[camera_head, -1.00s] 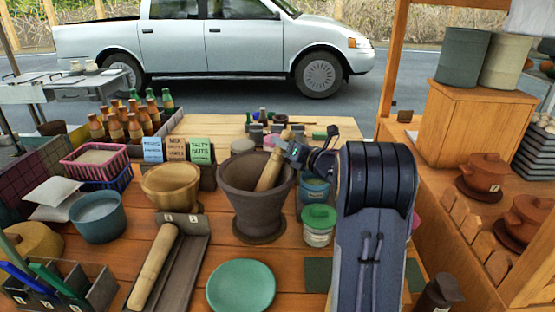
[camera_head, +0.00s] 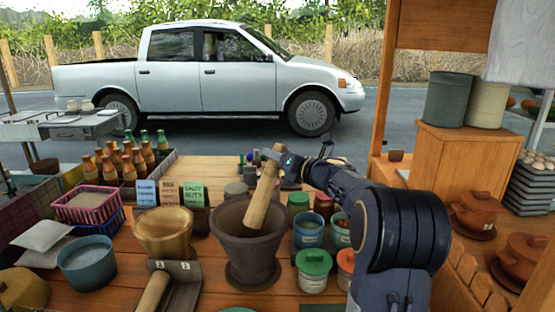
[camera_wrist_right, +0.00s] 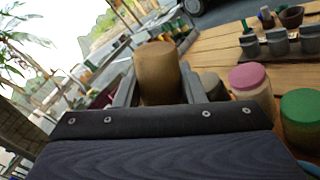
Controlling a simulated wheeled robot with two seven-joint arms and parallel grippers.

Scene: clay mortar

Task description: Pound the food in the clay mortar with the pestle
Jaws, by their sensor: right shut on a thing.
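The brown clay mortar (camera_head: 249,257) stands upright on the wooden table in the head view. A wooden pestle (camera_head: 262,197) leans in it, tilted with its top to the right, its lower end hidden inside the mortar. My right gripper (camera_head: 278,160) is shut on the pestle near its top. In the right wrist view the pestle (camera_wrist_right: 157,72) stands between the two fingers of my right gripper (camera_wrist_right: 157,92). The food inside the mortar is hidden. My left gripper is not in view.
Green-lidded jars (camera_head: 313,268) stand close to the right of the mortar. A wooden bowl (camera_head: 164,232) stands to its left, with a second pestle (camera_head: 152,294) in a tray in front. Bottles and label cards stand behind left. Clay pots (camera_head: 476,214) are at far right.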

